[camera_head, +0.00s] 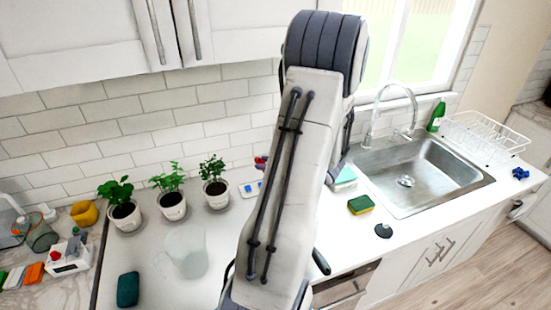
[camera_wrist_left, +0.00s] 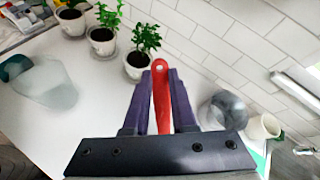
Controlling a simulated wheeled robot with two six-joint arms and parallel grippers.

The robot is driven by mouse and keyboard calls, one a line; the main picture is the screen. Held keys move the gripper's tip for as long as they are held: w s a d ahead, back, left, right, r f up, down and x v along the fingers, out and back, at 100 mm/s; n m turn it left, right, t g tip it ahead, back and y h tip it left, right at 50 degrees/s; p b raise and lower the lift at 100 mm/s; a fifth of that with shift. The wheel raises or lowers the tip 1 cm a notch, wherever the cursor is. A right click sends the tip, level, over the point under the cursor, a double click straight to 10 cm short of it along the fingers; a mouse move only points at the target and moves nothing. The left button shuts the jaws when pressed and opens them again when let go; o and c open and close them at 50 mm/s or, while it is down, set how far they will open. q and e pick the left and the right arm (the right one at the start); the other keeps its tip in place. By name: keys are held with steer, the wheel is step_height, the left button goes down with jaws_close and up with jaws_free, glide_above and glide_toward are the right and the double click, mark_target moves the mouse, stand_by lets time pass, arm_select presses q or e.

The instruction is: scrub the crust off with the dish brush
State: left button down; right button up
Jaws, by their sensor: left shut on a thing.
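In the left wrist view my left gripper (camera_wrist_left: 160,78) is shut on a red handle (camera_wrist_left: 160,95) with a pale hole near its end. It looks like the dish brush's handle, but no bristles show. In the head view my left arm stands in the middle and hides most of the gripper; a small red bit (camera_head: 260,160) shows at its left edge. I cannot make out the crust in either view. A grey see-through round vessel (camera_wrist_left: 222,112) stands to the right of the gripper in the wrist view. My right gripper is not in view.
Potted plants (camera_head: 123,212) line the back wall. A clear pitcher (camera_head: 187,250) and a dark teal block (camera_head: 128,289) are at the front left. A green and yellow sponge (camera_head: 361,205) lies left of the sink (camera_head: 420,170). A dish rack (camera_head: 485,135) stands beyond it.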

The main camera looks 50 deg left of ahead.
arm_select(q)
steer(key=shift+w+f+b, duration=0.1)
steer(key=shift+f+b, duration=0.7)
steer(key=shift+f, duration=0.5)
steer(key=shift+f+b, duration=2.35)
steer(key=shift+f, duration=0.6)
steer(key=shift+f+b, duration=1.15)
steer(key=shift+b, duration=0.2)
steer(key=shift+s+d+b, duration=0.5)
steer(key=shift+d+b, duration=0.3)
steer(key=shift+b, duration=0.25)
steer(key=shift+s+d+b, duration=0.5)
steer(key=shift+d+b, duration=0.3)
steer(key=shift+b, duration=0.2)
